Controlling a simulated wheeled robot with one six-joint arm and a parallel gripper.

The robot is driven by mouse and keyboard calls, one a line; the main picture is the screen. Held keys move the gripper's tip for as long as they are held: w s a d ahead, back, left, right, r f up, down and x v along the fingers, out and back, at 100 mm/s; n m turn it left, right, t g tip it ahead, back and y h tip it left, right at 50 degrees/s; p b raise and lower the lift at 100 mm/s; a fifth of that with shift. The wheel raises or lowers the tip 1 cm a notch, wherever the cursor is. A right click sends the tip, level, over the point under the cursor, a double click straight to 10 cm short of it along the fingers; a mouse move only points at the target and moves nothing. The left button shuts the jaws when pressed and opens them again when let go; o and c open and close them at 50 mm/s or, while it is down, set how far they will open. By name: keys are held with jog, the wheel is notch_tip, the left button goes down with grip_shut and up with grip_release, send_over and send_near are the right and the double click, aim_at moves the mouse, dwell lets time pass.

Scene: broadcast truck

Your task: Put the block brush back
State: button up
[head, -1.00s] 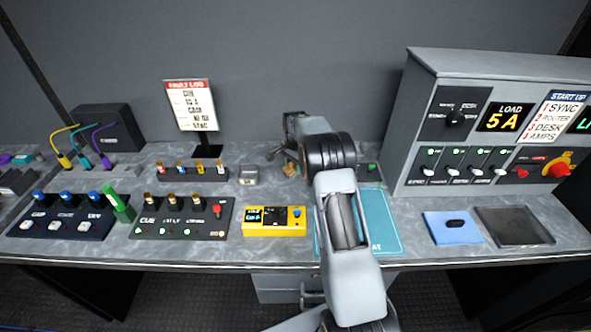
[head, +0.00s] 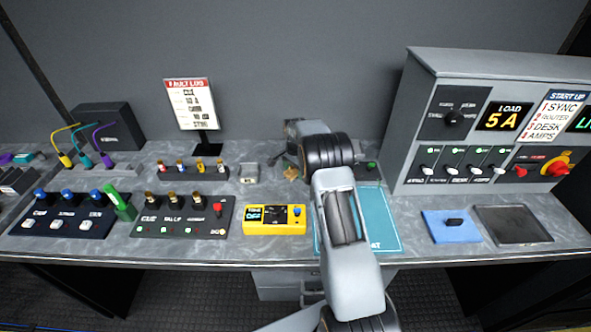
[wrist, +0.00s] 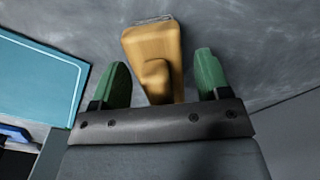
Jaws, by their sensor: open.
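The block brush (wrist: 150,48) is a tan wooden block with a rounded knob, in the wrist view. A pale strip of bristles shows at its far end. My gripper (wrist: 163,75) is open, with one green finger on each side of the brush's near part and visible gaps between fingers and wood. In the head view a small tan part of the brush (head: 291,174) shows on the grey desk, left of my arm; the arm hides most of my gripper there.
A teal mat (head: 378,220) lies partly under my arm. A yellow meter (head: 274,220) and a small metal box (head: 248,174) stand left of it. A blue pad (head: 450,232) and dark tray (head: 513,225) lie right, before the power cabinet (head: 430,112).

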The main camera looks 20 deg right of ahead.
notch_tip(320, 180, up, 12)
jog(key=shift+f+b, duration=0.15)
jog(key=shift+b, duration=0.5)
jog(key=s+a+r+n+t, duration=0.2)
jog(key=s+a+r+n, duration=0.5)
jog(key=s+r, duration=0.5)
jog(key=s+a+f+n, duration=0.1)
jog(key=s+n, duration=0.1)
jog(key=s, duration=0.4)
jog(key=s+a+f+n+t, duration=0.1)
jog(key=s+a+f+n, duration=0.1)
jog(key=s, duration=0.5)
jog(key=s+a+f+n+t, duration=0.1)
jog(key=s+a+f+n, duration=0.1)
jog(key=s, duration=0.5)
jog(key=shift+s+a+f+n, duration=0.2)
jog(key=shift+a+f+n, duration=0.05)
jog(key=shift+n, duration=0.05)
jog(key=shift+c, duration=0.3)
